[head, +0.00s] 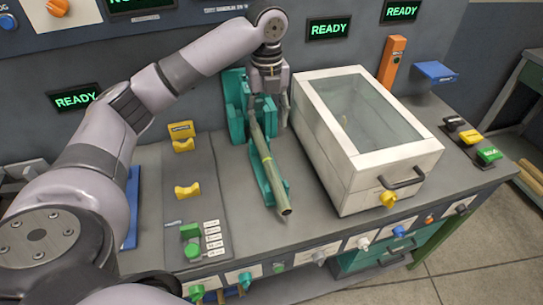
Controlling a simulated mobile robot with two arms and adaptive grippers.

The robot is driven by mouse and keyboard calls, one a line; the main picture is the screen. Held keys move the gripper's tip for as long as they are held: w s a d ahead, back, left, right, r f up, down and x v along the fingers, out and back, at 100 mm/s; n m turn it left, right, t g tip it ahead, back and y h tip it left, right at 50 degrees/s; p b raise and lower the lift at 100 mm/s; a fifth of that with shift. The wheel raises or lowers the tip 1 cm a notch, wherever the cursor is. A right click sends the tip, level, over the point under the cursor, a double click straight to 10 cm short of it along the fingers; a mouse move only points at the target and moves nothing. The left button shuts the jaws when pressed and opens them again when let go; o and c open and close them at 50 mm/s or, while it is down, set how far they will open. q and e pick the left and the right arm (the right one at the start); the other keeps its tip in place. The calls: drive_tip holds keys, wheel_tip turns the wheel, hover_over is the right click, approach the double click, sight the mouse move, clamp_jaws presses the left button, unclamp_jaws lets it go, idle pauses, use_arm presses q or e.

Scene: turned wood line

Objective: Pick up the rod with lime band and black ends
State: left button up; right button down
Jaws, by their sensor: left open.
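A long olive-green rod (262,150) with a narrow lime band lies in a teal cradle (278,190) on the bench, its near end sticking out past the cradle toward me. The near end looks brownish-dark; the far end is partly hidden by my gripper. My left gripper (268,101) is open and points down over the far part of the rod, near a teal upright block (236,95). I cannot tell whether its fingers touch the rod. My right gripper is not in view.
A white box with a glass lid (338,172) and dark handle stands close to the right of the rod. Yellow notched rests (187,190) stand on a plate to the left. An orange post (391,62) stands behind. The bench's front edge carries several coloured knobs.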

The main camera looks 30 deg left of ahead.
sight(267, 159)
use_arm(q)
drive_tip(key=f, duration=0.4)
drive_tip(key=f+p, duration=0.1)
drive_tip(key=shift+s+f, duration=0.25)
drive_tip(key=shift+f, duration=0.15)
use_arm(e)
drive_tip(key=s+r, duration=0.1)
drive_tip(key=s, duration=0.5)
use_arm(q)
drive_tip(key=f, duration=0.2)
drive_tip(key=shift+w+f, duration=0.3)
drive_tip(key=shift+f, duration=0.05)
drive_tip(key=shift+s+f+p, duration=0.1)
drive_tip(key=shift+f+p, duration=0.25)
drive_tip(key=shift+f, duration=0.15)
drive_tip(key=shift+s+f, duration=0.1)
drive_tip(key=shift+f, duration=0.2)
wheel_tip(267, 159, down, 4)
drive_tip(key=shift+r+p, duration=0.15)
drive_tip(key=shift+p, duration=0.7)
drive_tip(key=shift+f, duration=0.4)
drive_tip(key=c, duration=0.4)
clamp_jaws()
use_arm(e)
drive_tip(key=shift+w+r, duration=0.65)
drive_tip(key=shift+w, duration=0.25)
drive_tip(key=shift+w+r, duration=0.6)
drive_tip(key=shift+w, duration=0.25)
